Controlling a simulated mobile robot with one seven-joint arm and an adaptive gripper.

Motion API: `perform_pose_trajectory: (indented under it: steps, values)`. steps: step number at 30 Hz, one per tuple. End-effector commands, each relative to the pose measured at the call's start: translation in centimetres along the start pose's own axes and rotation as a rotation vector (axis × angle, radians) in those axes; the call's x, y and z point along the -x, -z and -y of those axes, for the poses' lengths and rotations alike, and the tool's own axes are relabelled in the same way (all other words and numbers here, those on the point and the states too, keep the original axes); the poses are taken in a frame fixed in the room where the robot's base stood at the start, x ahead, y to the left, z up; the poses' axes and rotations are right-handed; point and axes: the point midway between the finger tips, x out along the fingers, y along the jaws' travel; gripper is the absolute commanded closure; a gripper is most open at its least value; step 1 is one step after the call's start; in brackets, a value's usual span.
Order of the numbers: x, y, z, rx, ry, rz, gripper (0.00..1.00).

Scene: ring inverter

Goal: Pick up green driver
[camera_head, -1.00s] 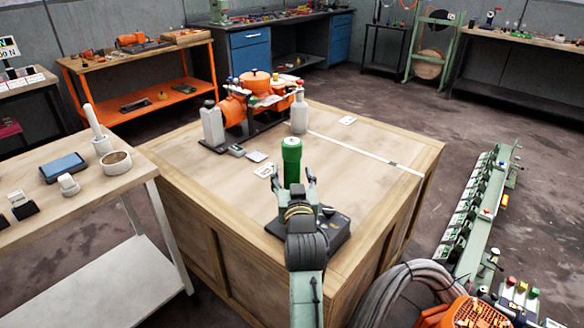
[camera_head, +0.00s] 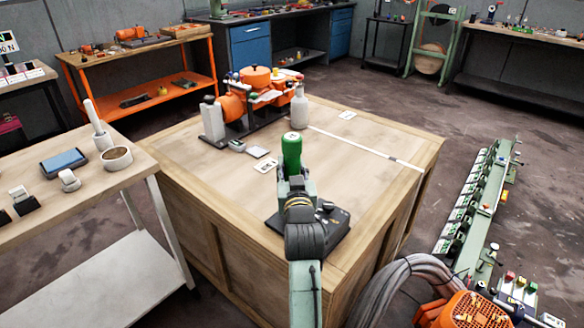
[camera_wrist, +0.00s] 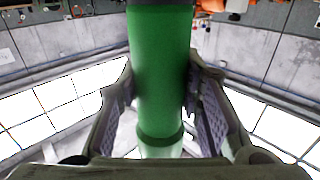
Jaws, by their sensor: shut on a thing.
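The green driver (camera_head: 291,150) stands upright as a green cylinder over the wooden crate top, at the middle of the head view. My gripper (camera_head: 292,178) is shut on its lower part, and my wrist hides its bottom end, so I cannot tell whether it touches the crate. In the wrist view the green driver (camera_wrist: 160,70) runs up the middle, between the two pads of my gripper (camera_wrist: 165,110), one on each side.
The wooden crate (camera_head: 200,175) bears a black device (camera_head: 338,228) beside my wrist. A workbench (camera_head: 75,205) is at left. The crate's right side is mostly clear.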

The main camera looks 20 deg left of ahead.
Motion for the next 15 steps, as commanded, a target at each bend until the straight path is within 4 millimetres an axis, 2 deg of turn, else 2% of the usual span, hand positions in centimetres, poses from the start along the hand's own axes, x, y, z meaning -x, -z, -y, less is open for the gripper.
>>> perform_pose_trajectory:
  steps: [7, 15]
  values:
    - [0.01, 0.0, -0.02, 0.0, 0.0, 0.0, 1.0]
    - [0.04, 0.43, -0.03, 0.001, -0.001, -0.008, 1.0]
